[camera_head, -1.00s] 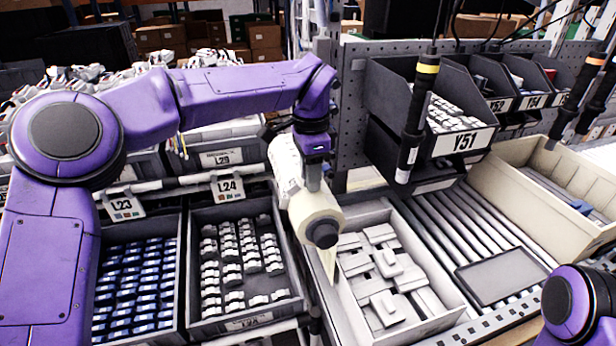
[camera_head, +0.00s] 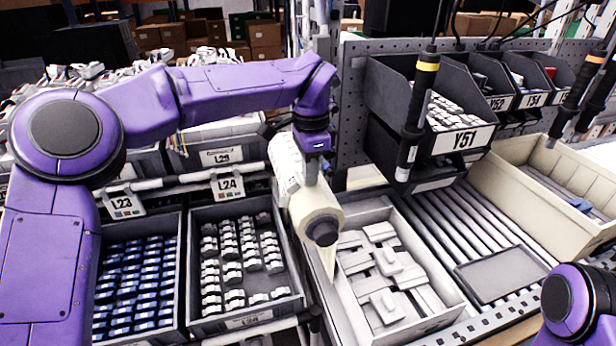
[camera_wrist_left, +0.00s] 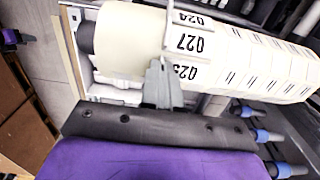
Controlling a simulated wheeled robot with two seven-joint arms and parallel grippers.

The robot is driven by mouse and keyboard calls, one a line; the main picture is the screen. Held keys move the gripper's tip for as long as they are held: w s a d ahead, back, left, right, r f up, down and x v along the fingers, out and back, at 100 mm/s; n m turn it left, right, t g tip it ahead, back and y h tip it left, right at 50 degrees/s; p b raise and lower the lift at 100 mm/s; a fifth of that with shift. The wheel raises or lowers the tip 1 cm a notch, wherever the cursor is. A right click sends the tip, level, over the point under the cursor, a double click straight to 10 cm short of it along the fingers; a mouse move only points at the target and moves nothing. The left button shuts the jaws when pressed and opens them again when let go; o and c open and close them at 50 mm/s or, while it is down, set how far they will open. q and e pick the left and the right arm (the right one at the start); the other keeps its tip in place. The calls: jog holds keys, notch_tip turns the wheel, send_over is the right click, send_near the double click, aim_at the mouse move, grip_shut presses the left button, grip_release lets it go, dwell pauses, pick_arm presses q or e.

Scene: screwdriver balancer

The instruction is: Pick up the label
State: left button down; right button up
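A roll of white labels (camera_head: 288,165) hangs on a spindle with a cream core and dark end cap beside the rail. In the left wrist view the roll (camera_wrist_left: 230,60) crosses the top, with printed labels 024, 027 and 025 (camera_wrist_left: 187,72) in front of the fingers. My left gripper (camera_head: 312,180) points down at the roll. In the left wrist view its grey fingers (camera_wrist_left: 160,75) are close together at the roll's surface. Whether a label is pinched between them cannot be made out. My right gripper is out of view; only part of the right arm shows at lower right.
Bins of blue parts (camera_head: 135,280) and white parts (camera_head: 240,255) lie left of the roll. A box of white pieces (camera_head: 455,305) stands to its right. A roller track (camera_head: 455,225) holds a grey plate. A hanging screwdriver (camera_head: 415,120) is nearby.

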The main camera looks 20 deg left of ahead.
pick_arm(q)
jog(key=shift+r, duration=0.1)
dwell(0.8)
jog(key=shift+w+r+b, duration=0.1)
jog(key=shift+r+b, duration=0.2)
jog(key=shift+b, duration=0.1)
jog(key=r+b, duration=0.1)
jog(key=s+r+b, duration=0.1)
jog(key=r, duration=0.1)
jog(key=shift+d, duration=0.2)
jog(key=s+d+r+b, duration=0.4)
jog(key=s+r, duration=0.5)
jog(key=s, duration=0.3)
jog(key=shift+s+r+b, duration=0.15)
jog(key=shift+s+b, duration=0.1)
jog(key=shift+b, duration=0.25)
